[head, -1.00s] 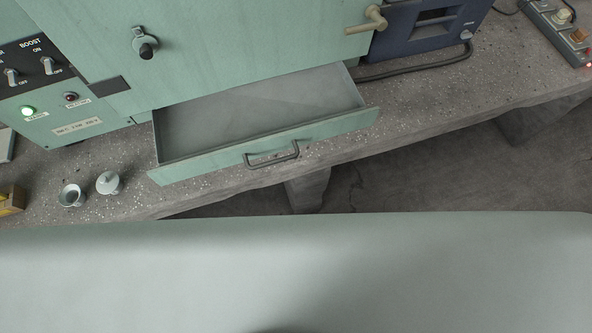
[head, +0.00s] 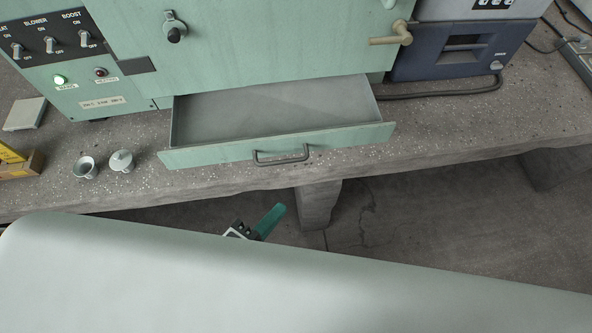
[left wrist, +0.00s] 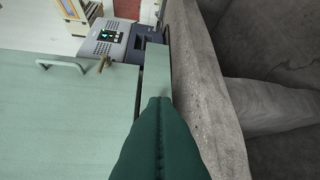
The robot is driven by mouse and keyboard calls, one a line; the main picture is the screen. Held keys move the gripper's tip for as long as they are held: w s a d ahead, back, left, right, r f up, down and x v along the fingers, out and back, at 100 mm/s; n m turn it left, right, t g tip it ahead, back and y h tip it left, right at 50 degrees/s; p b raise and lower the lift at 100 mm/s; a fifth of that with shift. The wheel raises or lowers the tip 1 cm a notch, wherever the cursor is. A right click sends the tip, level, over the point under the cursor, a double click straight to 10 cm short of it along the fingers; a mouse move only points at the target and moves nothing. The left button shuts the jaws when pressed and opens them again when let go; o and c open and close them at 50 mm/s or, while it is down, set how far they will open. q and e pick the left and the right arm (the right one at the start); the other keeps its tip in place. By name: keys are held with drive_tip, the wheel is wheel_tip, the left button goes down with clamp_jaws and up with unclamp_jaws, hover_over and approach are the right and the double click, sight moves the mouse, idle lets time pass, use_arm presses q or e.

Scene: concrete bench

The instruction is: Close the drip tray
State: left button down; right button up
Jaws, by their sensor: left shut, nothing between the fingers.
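The drip tray (head: 275,110) is a pale green drawer with a grey inside, pulled out from the bottom of the green machine (head: 250,45). Its front panel carries a dark bar handle (head: 282,157). The tray looks empty. My left gripper (head: 272,220) shows as a teal finger below the bench edge, in front of and lower than the tray, apart from it. In the left wrist view its fingers (left wrist: 160,104) are shut together with nothing between them. The tray's front panel (left wrist: 157,72) shows just past the fingertips there. My right gripper is not in view.
Two small metal cups, one open (head: 86,167) and one lidded (head: 121,161), stand on the concrete bench (head: 450,125) left of the tray. A yellow box (head: 18,162) lies farther left. A blue device (head: 455,50) with a thick cable stands at the right.

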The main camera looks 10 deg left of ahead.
use_arm(q)
drive_tip(key=w+d+f, duration=0.2)
drive_tip(key=w, duration=0.8)
drive_tip(key=shift+w+p, duration=0.25)
drive_tip(key=shift+p, duration=0.1)
drive_tip(key=shift+w, duration=0.1)
